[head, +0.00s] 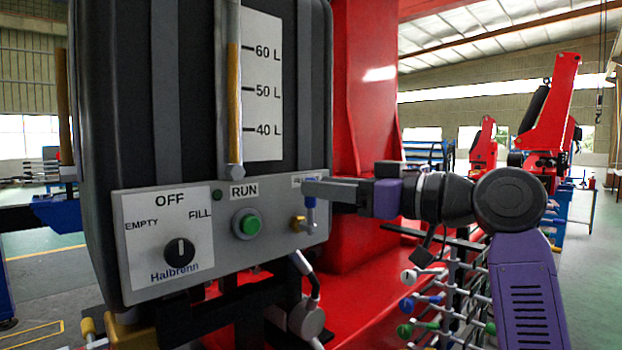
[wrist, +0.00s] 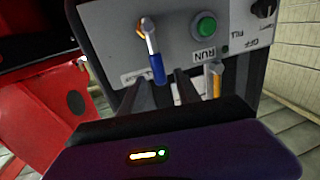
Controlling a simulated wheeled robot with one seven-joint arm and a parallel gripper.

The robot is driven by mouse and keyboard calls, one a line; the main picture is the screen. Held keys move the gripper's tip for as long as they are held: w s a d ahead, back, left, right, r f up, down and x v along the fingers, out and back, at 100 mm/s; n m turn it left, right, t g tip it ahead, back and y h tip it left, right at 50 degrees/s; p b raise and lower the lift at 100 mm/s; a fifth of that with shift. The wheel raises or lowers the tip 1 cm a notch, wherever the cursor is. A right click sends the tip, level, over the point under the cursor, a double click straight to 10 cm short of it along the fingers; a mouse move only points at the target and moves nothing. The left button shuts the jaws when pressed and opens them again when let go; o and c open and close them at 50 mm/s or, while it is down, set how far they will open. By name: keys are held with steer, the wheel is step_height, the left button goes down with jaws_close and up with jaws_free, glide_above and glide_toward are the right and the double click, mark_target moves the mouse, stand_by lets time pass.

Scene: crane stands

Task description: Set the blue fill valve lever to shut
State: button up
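The fill valve on the grey control panel (head: 215,262) has a brass body (head: 301,224) and a lever with a blue sleeve (head: 309,202). In the head view the lever stands about upright, blue end up. In the wrist view, which is turned over, the blue sleeve (wrist: 157,70) hangs from the silver stem and brass body (wrist: 142,28). My gripper (head: 306,191) reaches in from the right at the height of the blue end. In the wrist view my gripper (wrist: 160,80) is open, the blue end showing between its fingers with gaps on both sides. A small label by the lever is partly hidden.
A green button (head: 247,224) under RUN and a black selector knob (head: 180,252) pointing to OFF sit left of the valve. A sight tube (head: 233,100) rises above the panel. A red column (head: 365,150) stands behind. A hose fitting (head: 305,318) hangs below.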

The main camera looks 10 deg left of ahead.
steer(key=shift+p+x, duration=0.4)
steer(key=shift+x, duration=1.3)
jaws_close()
